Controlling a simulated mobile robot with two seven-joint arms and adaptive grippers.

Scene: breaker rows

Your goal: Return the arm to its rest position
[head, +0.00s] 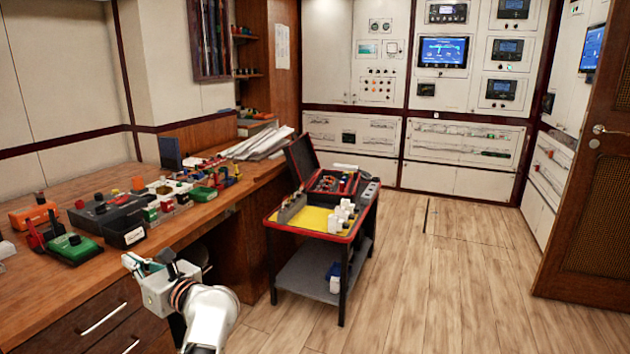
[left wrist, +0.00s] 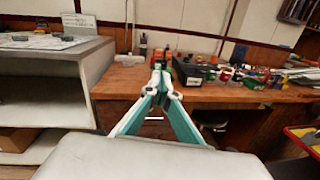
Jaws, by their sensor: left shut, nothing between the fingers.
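My left arm (head: 207,312) reaches in at the bottom of the head view, in front of the wooden workbench. My left gripper (head: 128,262) is beside the bench's front edge. In the left wrist view its teal and white fingers (left wrist: 160,73) meet at the tips with nothing between them. They point towards the bench, which lies behind them in that view. My right gripper is not in view.
The workbench (head: 75,287) carries several devices, including a green one (head: 75,248) and an orange one (head: 33,215). A cart with a yellow mat (head: 303,221), white blocks (head: 342,215) and an open case (head: 330,183) stands to the right. The wooden floor (head: 455,285) beyond is clear.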

